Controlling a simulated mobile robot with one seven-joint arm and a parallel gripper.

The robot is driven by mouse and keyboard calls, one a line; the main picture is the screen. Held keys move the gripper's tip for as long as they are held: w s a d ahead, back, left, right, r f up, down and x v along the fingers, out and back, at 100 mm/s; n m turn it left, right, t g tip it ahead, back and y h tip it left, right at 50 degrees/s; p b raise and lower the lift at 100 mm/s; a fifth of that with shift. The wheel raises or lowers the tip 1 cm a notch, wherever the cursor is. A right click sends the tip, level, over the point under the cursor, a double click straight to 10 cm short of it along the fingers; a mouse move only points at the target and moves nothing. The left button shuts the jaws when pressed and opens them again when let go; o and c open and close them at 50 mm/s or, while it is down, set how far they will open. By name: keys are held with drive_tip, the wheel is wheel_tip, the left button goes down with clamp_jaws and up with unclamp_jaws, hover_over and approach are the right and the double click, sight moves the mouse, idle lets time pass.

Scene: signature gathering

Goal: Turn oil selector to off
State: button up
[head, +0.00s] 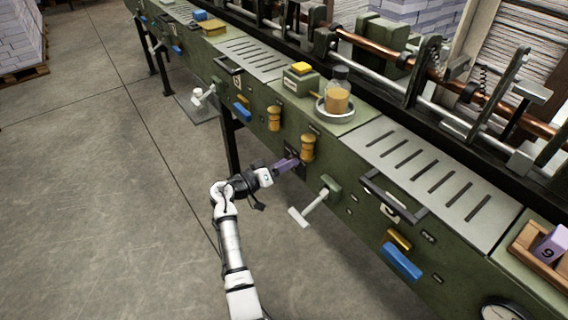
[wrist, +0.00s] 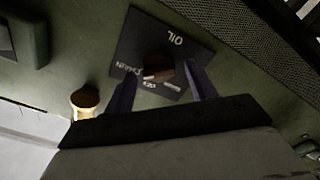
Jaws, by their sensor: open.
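The oil selector is a small brown knob (wrist: 158,73) on a black square plate (wrist: 140,40), mounted on the green side panel. In the wrist view the plate has white lettering: OIL reads upside down, and CHAIN and another short label lie by the knob. My gripper (wrist: 162,67) is open, with one dark finger on each side of the knob. I cannot tell if the fingers touch it. In the head view my gripper (head: 287,164) reaches the panel and covers most of the selector; which label the knob points at is unclear.
A wooden handle (head: 307,148) sits just right of my gripper, with another (head: 274,118) to the left. A white-handled lever (head: 314,207) sticks out at lower right. An amber oil jar (head: 337,98) stands on the machine top. The floor (head: 120,200) at left is clear.

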drive_tip(key=c, duration=1)
drive_tip(key=shift+n, duration=0.3)
drive_tip(key=shift+f+n+p, duration=0.1)
drive_tip(key=shift+n+p, duration=1.2)
drive_tip(key=shift+n, duration=3.2)
drive_tip(key=shift+a, duration=0.1)
drive_tip(key=o, duration=1)
